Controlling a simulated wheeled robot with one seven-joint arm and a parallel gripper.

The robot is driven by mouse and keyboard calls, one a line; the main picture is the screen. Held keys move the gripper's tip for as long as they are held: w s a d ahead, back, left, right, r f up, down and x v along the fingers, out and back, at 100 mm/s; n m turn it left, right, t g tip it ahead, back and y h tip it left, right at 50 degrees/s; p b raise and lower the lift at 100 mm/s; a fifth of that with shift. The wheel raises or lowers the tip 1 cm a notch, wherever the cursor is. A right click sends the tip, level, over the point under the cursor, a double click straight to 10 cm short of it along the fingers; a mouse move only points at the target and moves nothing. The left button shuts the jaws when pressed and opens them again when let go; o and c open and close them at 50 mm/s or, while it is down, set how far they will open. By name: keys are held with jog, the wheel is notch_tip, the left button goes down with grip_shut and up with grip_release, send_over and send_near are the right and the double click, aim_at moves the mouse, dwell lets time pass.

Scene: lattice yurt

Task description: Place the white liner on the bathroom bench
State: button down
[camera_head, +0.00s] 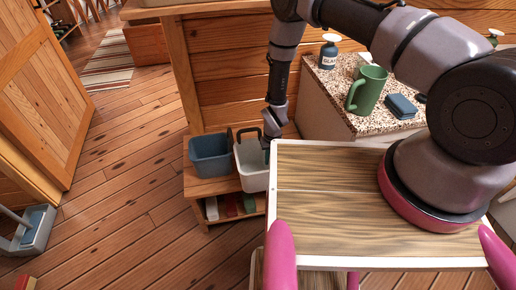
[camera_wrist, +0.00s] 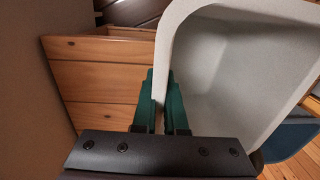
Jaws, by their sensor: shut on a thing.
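The white liner (camera_head: 248,168), an open tub with a dark handle, is in the middle of the head view, above or on the right part of the low wooden bench (camera_head: 204,188). I cannot tell whether its base touches the bench. My gripper (camera_head: 268,148) is at the liner's right side. In the wrist view my gripper's green fingers (camera_wrist: 160,80) are shut on the wall of the liner (camera_wrist: 215,60), one finger on each side. The liner looks roughly upright. Its right side is partly hidden by my gripper and my own top board.
A blue-grey bin (camera_head: 210,155) stands on the bench just left of the liner. Small items (camera_head: 232,206) lie on the lower shelf. A speckled counter (camera_head: 340,110) with a green mug (camera_head: 366,90) and a soap bottle (camera_head: 329,52) is to the right. The floor at left is mostly clear.

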jog(key=w+a+f, duration=0.1)
jog(key=w, duration=0.4)
jog(key=w+a+f, duration=0.2)
jog(key=w, duration=0.3)
jog(key=shift+w+f, duration=0.25)
jog(key=c, duration=1)
grip_release()
jog(key=shift+f, duration=0.1)
